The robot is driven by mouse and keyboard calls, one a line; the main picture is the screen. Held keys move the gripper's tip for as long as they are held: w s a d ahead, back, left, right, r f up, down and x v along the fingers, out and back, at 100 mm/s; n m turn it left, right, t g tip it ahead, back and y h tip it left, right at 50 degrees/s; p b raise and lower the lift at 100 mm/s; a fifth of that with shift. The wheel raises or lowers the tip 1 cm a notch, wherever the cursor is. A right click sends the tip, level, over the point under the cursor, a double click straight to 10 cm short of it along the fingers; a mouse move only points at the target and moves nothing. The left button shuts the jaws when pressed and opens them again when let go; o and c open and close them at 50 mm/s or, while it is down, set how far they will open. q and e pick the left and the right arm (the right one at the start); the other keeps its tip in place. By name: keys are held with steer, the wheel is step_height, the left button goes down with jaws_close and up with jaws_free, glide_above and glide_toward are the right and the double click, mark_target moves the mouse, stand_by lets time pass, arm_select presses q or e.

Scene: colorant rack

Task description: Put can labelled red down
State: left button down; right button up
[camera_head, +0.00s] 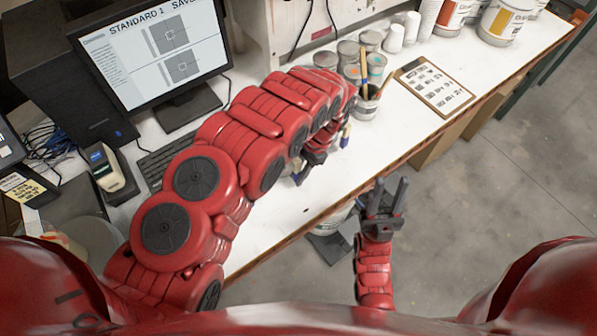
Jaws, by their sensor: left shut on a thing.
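My left arm reaches from the lower left across the white table. Its gripper (318,152) is at the arm's end, low over the table near the front edge, and mostly hidden by my own red arm links. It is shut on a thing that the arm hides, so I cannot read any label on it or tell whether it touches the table. My right gripper (390,184) is open and empty, its two dark fingers apart, in front of the table edge. No can with a readable red label shows.
Several small cans (348,54) and a cup of brushes (365,103) stand past my left arm. A clipboard (434,85) lies to their right. A monitor (150,50), keyboard (165,160) and label device (108,170) fill the left. Table near the clipboard is clear.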

arm_select(q)
steer(key=shift+f, duration=0.15)
steer(key=c, duration=0.8)
jaws_free()
steer(key=shift+o, duration=0.2)
steer(key=shift+r, duration=0.2)
steer(key=shift+r+b, duration=0.1)
steer(key=shift+b, duration=0.2)
steer(key=b+v, duration=0.4)
steer(key=v, duration=0.7)
steer(key=shift+r, duration=0.4)
steer(key=shift+d, duration=0.15)
